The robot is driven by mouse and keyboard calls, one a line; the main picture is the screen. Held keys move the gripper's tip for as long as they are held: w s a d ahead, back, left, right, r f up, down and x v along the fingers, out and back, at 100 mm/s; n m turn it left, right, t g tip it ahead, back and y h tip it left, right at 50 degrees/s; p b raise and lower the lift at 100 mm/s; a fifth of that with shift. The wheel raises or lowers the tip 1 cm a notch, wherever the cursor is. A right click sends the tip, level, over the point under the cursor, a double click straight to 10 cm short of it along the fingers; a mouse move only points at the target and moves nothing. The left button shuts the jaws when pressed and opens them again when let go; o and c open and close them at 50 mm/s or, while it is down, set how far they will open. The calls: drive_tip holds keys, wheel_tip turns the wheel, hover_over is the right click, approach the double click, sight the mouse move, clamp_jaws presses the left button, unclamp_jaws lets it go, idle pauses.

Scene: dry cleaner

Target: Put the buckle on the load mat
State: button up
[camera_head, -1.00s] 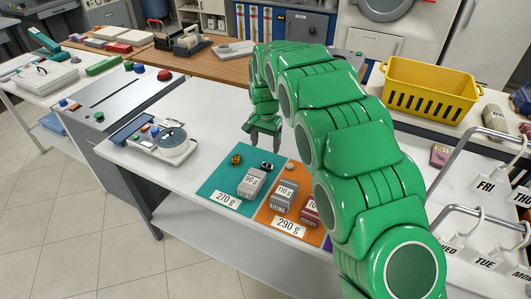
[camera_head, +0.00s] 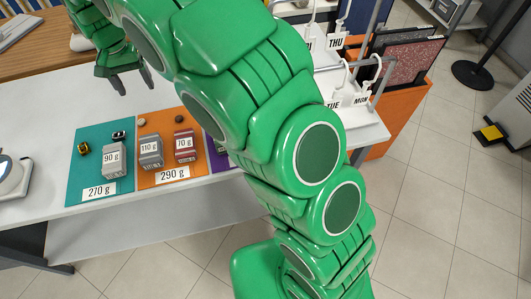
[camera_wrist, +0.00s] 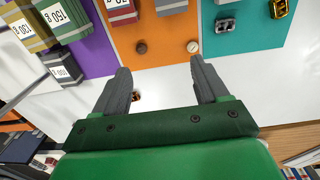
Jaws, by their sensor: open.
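A gold piece (camera_head: 83,148) and a small silver-and-black piece (camera_head: 119,136) lie on the teal mat (camera_head: 75,190), labelled 270 g. In the wrist view the gold piece (camera_wrist: 280,8) and silver piece (camera_wrist: 226,24) are at the upper right. I cannot tell for certain which small piece is the buckle, or which mat is the load mat. My gripper (camera_head: 133,84) is open and empty above the white counter, behind the mats. In the wrist view, a small brownish thing (camera_wrist: 136,96) shows beside the left finger of my gripper (camera_wrist: 160,66), partly hidden and unclear.
The orange mat (camera_head: 146,183), labelled 290 g, holds grey and red weights and two small round pieces. A grey 90 g weight (camera_head: 114,163) stands on the teal mat. A purple mat (camera_wrist: 97,63) with weights adjoins the orange one. A rack with day tags (camera_head: 345,70) stands right.

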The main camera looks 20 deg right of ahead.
drive_tip(key=s+d+r, duration=0.4)
drive_tip(key=s+d, duration=0.4)
drive_tip(key=d, duration=0.4)
drive_tip(key=s+d+r, duration=0.5)
drive_tip(key=s+d, duration=0.2)
drive_tip(key=d, duration=0.5)
drive_tip(key=s+d+f, duration=0.1)
drive_tip(key=s+d, duration=0.4)
drive_tip(key=s, duration=0.6)
drive_tip(key=s+d+f+g, duration=0.1)
drive_tip(key=s+d, duration=0.3)
drive_tip(key=s, duration=0.8)
drive_tip(key=shift+d+f+g, duration=0.2)
drive_tip(key=shift+d+g, duration=0.1)
drive_tip(key=shift+d, duration=0.1)
